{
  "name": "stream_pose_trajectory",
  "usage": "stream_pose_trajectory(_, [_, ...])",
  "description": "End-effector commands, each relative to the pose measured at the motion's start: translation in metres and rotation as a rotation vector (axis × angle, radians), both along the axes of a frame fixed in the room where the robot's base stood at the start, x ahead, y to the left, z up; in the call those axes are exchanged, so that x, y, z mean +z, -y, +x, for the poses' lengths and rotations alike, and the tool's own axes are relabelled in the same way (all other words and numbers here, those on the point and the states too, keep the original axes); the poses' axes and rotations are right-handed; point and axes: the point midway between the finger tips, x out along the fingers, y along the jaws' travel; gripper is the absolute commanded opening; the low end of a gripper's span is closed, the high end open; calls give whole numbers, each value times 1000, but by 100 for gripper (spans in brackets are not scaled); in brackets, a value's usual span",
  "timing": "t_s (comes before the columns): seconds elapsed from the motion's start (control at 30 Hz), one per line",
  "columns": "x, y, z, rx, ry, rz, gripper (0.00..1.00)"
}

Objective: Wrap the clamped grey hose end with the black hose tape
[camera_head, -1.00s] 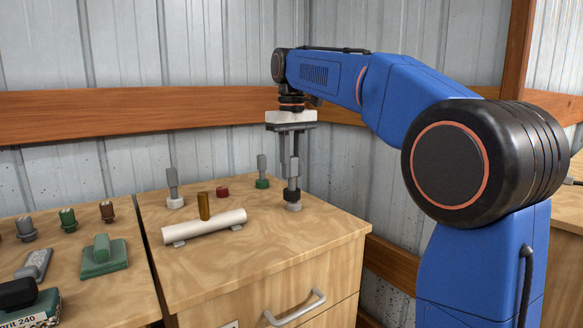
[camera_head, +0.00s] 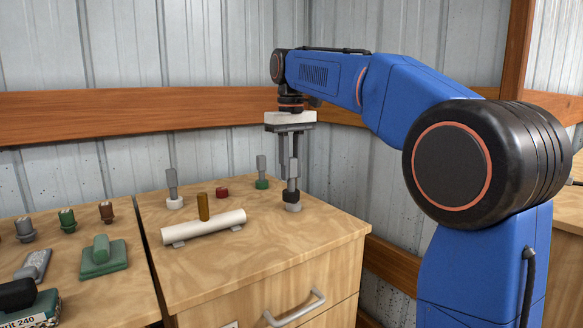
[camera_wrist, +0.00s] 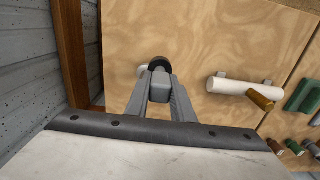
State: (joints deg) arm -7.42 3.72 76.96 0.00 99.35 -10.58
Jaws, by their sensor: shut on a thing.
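My gripper (camera_head: 290,178) points straight down at the back right of the wooden cabinet top. It is shut on the grey block-shaped handle (camera_wrist: 160,90) of the black tape piece, whose black round part (camera_wrist: 158,63) shows beyond the fingertips in the wrist view. In the head view the black part (camera_head: 291,196) sits directly above a short pale grey stub (camera_head: 293,207), which stands on the cabinet top. The two look in contact, but I cannot tell whether the black part is around it. I cannot tell surely whether this stub is the clamped hose end.
A white pipe (camera_head: 201,228) lies in grey cradles with a brown cylinder (camera_head: 203,207) beside it. Grey-handled pieces with a white base (camera_head: 174,203) and green base (camera_head: 262,184), and a red piece (camera_head: 222,192), stand behind. The cabinet's front right is clear.

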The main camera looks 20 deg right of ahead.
Motion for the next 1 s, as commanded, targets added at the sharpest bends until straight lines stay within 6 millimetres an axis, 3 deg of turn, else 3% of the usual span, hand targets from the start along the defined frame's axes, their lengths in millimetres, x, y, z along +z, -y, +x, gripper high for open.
stream_pose_trajectory(0.7, [1, -13, -26, 0, 1, 0, 0])
stream_pose_trajectory(1.0, [0, -14, -29, 0, 1, 0, 0])
